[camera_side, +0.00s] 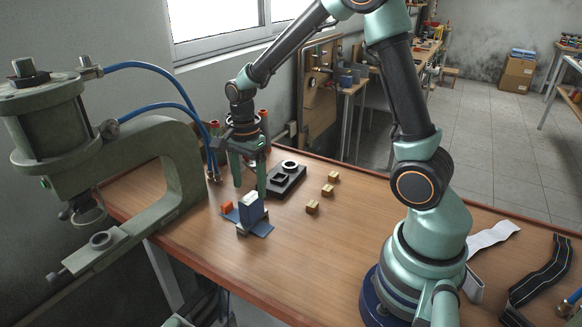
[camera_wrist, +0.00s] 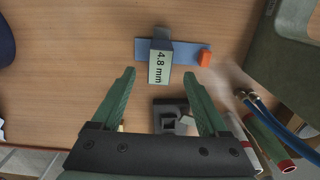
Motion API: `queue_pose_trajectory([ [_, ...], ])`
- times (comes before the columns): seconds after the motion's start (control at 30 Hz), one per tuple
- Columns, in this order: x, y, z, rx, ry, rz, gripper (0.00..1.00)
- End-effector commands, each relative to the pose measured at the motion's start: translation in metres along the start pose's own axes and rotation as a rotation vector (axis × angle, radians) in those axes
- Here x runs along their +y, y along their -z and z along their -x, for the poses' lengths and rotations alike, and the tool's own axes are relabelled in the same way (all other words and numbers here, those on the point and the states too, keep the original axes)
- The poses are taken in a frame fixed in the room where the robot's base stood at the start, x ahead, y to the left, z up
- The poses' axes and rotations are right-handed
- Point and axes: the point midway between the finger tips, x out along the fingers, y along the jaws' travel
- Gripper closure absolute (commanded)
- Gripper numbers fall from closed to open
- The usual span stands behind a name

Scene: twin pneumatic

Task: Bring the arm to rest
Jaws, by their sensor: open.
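My gripper (camera_side: 249,185) is open and empty, with its green fingers pointing down over the wooden table. In the wrist view my gripper (camera_wrist: 161,74) has its two fingers spread wide with nothing between the tips. The block labelled "4.8 mm" (camera_wrist: 160,66) stands just beyond the fingertips on a flat blue base (camera_wrist: 190,49), apart from the fingers. In the side view the block (camera_side: 250,208) stands in front of the gripper on the table.
A black fixture (camera_side: 290,182) with a ring lies right of the gripper. A green pneumatic press (camera_side: 170,150) with blue hoses (camera_side: 165,103) stands at the left. The table's (camera_side: 320,260) front middle is clear.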

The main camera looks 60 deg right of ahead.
Motion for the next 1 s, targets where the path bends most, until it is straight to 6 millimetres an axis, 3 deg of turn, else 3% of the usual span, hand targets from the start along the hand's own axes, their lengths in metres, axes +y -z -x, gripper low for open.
queue_pose_trajectory([
  [0.1,-0.001,0.000,0.021,0.000,0.004,0.000,0.23],
  [0.33,0.000,0.000,0.042,0.000,0.004,0.009,0.23],
  [0.47,0.006,-0.003,0.057,0.004,0.037,0.107,0.23],
  [0.7,0.035,-0.016,0.103,0.055,0.176,0.568,0.23],
  [1.0,0.081,-0.030,0.139,0.216,0.333,1.194,0.23],
])
